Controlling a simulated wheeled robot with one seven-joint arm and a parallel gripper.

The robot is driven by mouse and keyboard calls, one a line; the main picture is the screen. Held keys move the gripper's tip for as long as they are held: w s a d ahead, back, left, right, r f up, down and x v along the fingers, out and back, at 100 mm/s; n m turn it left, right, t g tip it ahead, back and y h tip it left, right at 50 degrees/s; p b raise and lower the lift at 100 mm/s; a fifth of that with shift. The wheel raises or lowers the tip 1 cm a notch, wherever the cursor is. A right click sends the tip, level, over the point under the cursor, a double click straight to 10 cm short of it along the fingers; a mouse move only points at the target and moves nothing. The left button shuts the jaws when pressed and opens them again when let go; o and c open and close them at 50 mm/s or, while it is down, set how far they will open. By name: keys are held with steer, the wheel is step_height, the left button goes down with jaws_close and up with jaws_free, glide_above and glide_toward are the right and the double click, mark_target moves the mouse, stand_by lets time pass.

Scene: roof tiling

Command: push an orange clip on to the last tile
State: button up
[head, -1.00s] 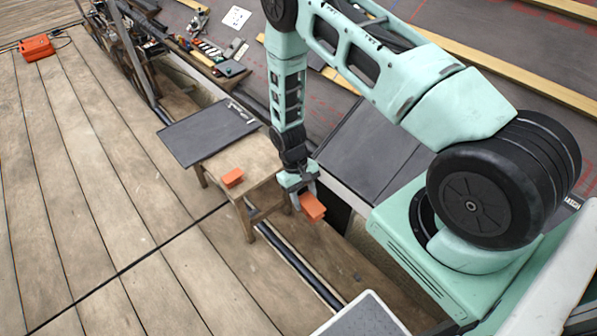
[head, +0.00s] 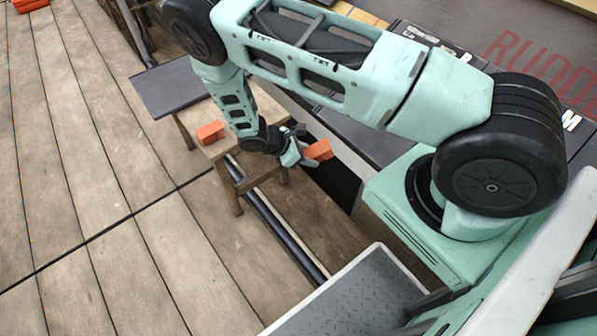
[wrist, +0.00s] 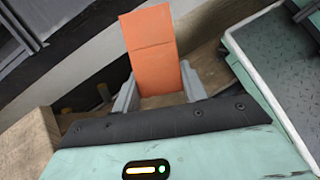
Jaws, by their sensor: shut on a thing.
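My gripper (head: 300,154) is shut on an orange clip (head: 319,149), which sticks out to the right towards the roof edge. In the wrist view the clip (wrist: 150,48) stands up between the two grey fingers (wrist: 160,90). A second orange clip (head: 210,132) lies on the wooden stool. Dark roof tiles (head: 348,133) lie behind the gripper, partly hidden by my arm. The held clip looks apart from them, though the gap is hard to judge. The clip's far end and the tile edge are not both clear in the wrist view.
A loose dark tile (head: 168,88) lies on the wooden stool (head: 233,170). A dark pipe (head: 285,235) runs along the plank deck (head: 110,230). A ridged grey platform (head: 350,295) is at the bottom. The deck at left is clear; an orange box (head: 30,5) sits far off.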

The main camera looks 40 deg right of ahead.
step_height(320, 180, down, 5)
steer(key=w+n+t+h+b, duration=0.2)
steer(key=w+n+t+b, duration=0.1)
steer(key=b, duration=0.1)
steer(key=shift+n, duration=0.6)
steer(key=shift+w+d+r+p, duration=0.25)
steer(key=shift+d+r, duration=0.45)
steer(key=shift+d, duration=0.25)
steer(key=shift+w+d+r+p, duration=0.2)
steer(key=shift+d+r, duration=0.5)
steer(key=shift+d, duration=0.25)
steer(key=shift+d+r+p, duration=0.45)
steer(key=shift+d+p, duration=0.05)
steer(key=shift+d, duration=0.2)
steer(key=shift+d+r+p, duration=0.4)
steer(key=shift+d+p, duration=0.15)
steer(key=shift+d, duration=0.1)
steer(key=shift+d+r+p, duration=0.45)
steer(key=shift+d+p, duration=0.05)
steer(key=shift+d, duration=0.2)
stand_by(1.8)
steer(key=o, duration=1.5)
steer(key=shift+c, duration=0.2)
steer(key=shift+w, duration=0.1)
steer(key=shift+a, duration=0.1)
